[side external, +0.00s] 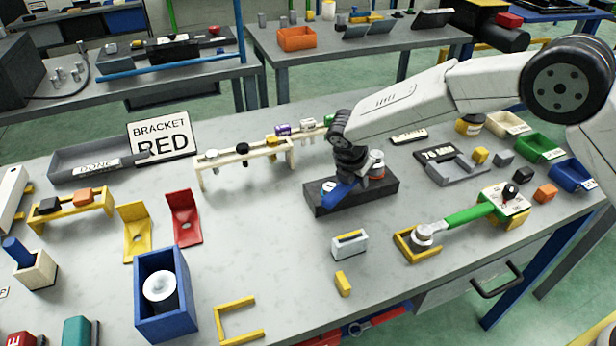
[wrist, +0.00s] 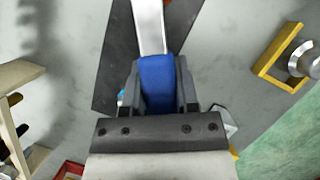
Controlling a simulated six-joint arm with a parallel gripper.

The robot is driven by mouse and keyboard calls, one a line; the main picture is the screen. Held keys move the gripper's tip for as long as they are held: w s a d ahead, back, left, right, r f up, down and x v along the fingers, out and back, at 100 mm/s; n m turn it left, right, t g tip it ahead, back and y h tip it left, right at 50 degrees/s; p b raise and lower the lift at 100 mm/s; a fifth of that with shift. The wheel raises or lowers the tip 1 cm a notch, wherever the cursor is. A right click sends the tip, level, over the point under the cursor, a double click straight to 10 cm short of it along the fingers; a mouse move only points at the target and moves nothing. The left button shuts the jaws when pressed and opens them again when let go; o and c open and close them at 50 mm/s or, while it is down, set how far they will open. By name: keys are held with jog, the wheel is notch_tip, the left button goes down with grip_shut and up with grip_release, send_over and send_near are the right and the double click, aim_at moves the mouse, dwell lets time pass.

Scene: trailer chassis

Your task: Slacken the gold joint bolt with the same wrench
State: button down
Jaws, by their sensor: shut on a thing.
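My gripper (side external: 348,174) is low over a dark block (side external: 382,196) on the grey table in the side view. In the wrist view, my gripper (wrist: 157,88) is shut on the blue handle of a wrench (wrist: 157,72). Its silver shaft runs away from the fingers over the dark block (wrist: 118,62). A silver and reddish fitting (side external: 376,166) stands at the block's back right. I cannot make out the gold bolt; the wrench's working end is out of view.
A green-handled tool (side external: 468,215) lies between a yellow holder (side external: 408,250) and a dial stand. A cream rack (side external: 245,160) with several items stands behind left. A small white box (side external: 349,245) and a yellow block (side external: 343,284) lie in front. The table between rack and front bins is partly clear.

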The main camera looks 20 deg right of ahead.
jog(key=shift+d, duration=0.1)
jog(key=shift+s+d+r+n+t, duration=0.15)
jog(key=shift+s+n, duration=0.1)
jog(key=shift+n, duration=0.15)
jog(key=shift+s+d+f+n+t, duration=0.1)
jog(key=shift+s+n+t, duration=0.1)
jog(key=shift+n, duration=0.2)
jog(key=shift+s+d, duration=0.1)
jog(key=shift+s+d+n+t+y, duration=0.3)
jog(key=shift+s+d+n, duration=0.1)
jog(key=shift+n, duration=0.6)
jog(key=shift+s+d, duration=0.1)
jog(key=shift+d, duration=0.05)
jog(key=shift+s+d+n+y, duration=0.2)
jog(key=shift+d+n+y, duration=0.1)
jog(key=shift+n, duration=0.4)
jog(key=shift+s, duration=0.1)
jog(key=shift+s+d+n, duration=0.1)
jog(key=shift+d+n, duration=0.1)
jog(key=shift+n, duration=0.2)
